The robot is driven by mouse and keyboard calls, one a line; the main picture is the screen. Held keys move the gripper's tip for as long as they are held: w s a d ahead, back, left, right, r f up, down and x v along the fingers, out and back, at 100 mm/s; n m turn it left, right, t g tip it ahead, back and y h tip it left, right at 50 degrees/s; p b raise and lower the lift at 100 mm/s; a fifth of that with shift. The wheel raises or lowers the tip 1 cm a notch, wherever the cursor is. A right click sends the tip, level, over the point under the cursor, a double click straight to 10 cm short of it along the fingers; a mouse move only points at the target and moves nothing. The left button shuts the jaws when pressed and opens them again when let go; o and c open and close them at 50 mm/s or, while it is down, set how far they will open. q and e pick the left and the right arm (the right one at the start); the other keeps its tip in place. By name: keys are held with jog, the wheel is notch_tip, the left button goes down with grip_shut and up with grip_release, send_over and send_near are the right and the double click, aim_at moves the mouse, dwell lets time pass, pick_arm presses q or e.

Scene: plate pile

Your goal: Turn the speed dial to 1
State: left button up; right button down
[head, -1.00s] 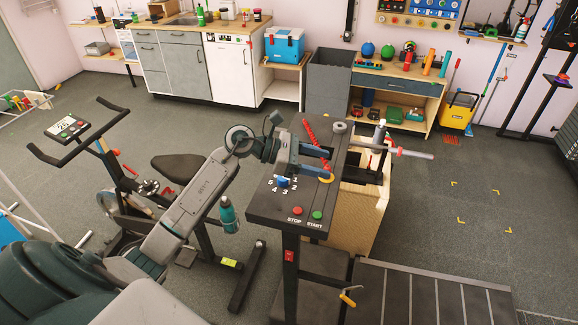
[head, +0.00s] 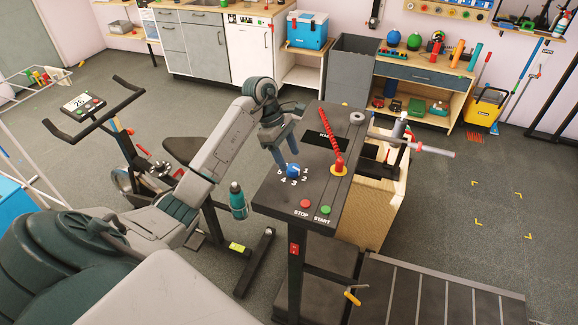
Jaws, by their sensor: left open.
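The blue speed dial (head: 292,171) sits on the dark console (head: 318,182), with white numbers around it. Which number it points to is too small to tell. My left gripper (head: 286,158) comes down from above, its blue fingers open and pointing at the dial. The fingertips are just above or beside the dial; I cannot tell whether they touch it. My right gripper is not in view.
A red STOP button (head: 306,203) and a green START button (head: 326,210) lie in front of the dial. A red coiled cord (head: 328,137) ends at a red plug with a yellow base. A teal bottle (head: 238,200) hangs at the console's left side. An exercise bike (head: 130,150) stands left.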

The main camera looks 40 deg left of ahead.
aim_at(293, 167)
pick_arm(q)
jog(key=x, duration=0.2)
jog(key=shift+w+d+f, duration=0.15)
jog(key=shift+d+f, duration=0.05)
jog(key=shift+f, duration=0.15)
jog(key=shift+d+f+b, duration=0.1)
jog(key=shift+f+b, duration=0.2)
jog(key=shift+f, duration=0.15)
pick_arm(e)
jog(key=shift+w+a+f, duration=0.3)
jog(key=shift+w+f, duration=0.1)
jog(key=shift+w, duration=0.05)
